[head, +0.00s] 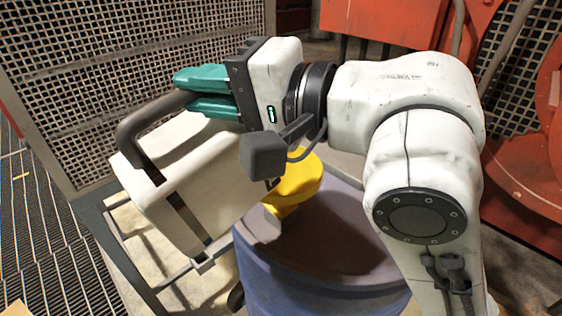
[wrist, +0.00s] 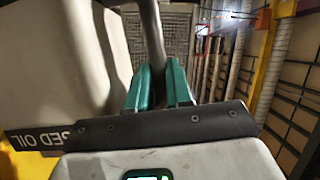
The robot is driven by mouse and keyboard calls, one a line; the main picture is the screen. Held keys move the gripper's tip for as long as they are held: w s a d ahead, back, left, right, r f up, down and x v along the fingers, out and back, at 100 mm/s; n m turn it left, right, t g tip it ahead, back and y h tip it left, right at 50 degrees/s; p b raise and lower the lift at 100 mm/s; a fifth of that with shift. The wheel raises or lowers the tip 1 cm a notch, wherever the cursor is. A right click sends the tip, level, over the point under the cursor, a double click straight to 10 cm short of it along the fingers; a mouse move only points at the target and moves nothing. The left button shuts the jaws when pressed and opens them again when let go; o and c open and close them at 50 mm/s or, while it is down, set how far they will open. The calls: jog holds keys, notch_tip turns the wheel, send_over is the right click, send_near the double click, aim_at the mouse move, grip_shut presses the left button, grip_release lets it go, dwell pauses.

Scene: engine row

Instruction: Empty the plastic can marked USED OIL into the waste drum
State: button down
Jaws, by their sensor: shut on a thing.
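The cream plastic can (head: 195,165) hangs tilted in the middle left of the head view, its lower right end by the drum. In the wrist view the can (wrist: 50,60) fills the left side, with "SED OIL" readable on a dark label (wrist: 35,140). My gripper (head: 188,92) has teal fingers shut on the can's dark handle (head: 150,125); they also show in the wrist view (wrist: 160,85). The blue waste drum (head: 310,292) stands below with a brown-grey top. A yellow funnel-like piece (head: 305,180) sits above its top, partly behind my wrist. The can's mouth and any oil flow are hidden.
A perforated metal guard (head: 100,60) stands behind the can, with a grey frame (head: 110,250) below it. Red machinery (head: 400,20) lies behind and to the right of my arm. Floor grating (head: 35,230) runs along the left.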

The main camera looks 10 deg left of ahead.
jog(key=shift+w+d+r+p, duration=0.35)
jog(key=shift+w+p, duration=0.05)
dwell(0.6)
jog(key=shift+w+d+f+m+y+p, duration=0.15)
jog(key=shift+w+d+m+y+p, duration=0.25)
jog(key=shift+w+d+m+p, duration=0.35)
dwell(3.4)
